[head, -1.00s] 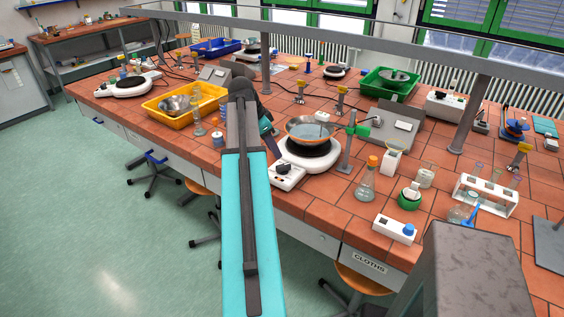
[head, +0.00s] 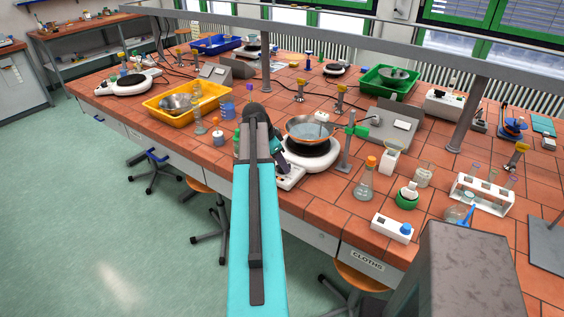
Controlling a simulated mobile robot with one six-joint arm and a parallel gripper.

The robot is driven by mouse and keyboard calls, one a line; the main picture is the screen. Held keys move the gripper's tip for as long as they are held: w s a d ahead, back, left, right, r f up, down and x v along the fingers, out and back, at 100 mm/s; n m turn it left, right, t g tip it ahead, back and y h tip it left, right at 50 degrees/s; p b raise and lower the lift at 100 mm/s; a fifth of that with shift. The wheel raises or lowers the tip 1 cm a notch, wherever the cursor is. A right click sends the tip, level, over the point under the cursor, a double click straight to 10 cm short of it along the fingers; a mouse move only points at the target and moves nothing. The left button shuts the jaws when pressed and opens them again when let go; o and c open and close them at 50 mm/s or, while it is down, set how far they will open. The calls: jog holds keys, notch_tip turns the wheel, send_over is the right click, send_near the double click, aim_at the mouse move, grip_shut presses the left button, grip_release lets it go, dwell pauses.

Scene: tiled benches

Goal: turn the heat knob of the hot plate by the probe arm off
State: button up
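The white hot plate (head: 318,166) with a dark heating disc stands near the front edge of the bench, in the middle of the head view. A copper-coloured bowl (head: 310,133) is held over it by a green clamp (head: 356,130) on a metal stand (head: 347,155). The hot plate's control end (head: 289,184) points to the lower left. Its heat knob is mostly hidden behind the end of my arm. My gripper (head: 284,166) is low at the left side of the hot plate, close to this control end. Contact and finger opening are too small to tell.
A yellow tray (head: 158,114) with a metal bowl and a bottle (head: 218,137) stand to the left. To the right are a flask (head: 364,184), a green-based vessel (head: 407,200) and a white box with a blue knob (head: 392,229). A grey rail post (head: 462,120) rises behind.

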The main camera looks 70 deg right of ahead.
jog(key=shift+c, duration=0.2)
jog(key=shift+d, duration=0.1)
grip_shut()
jog(key=shift+s, duration=0.1)
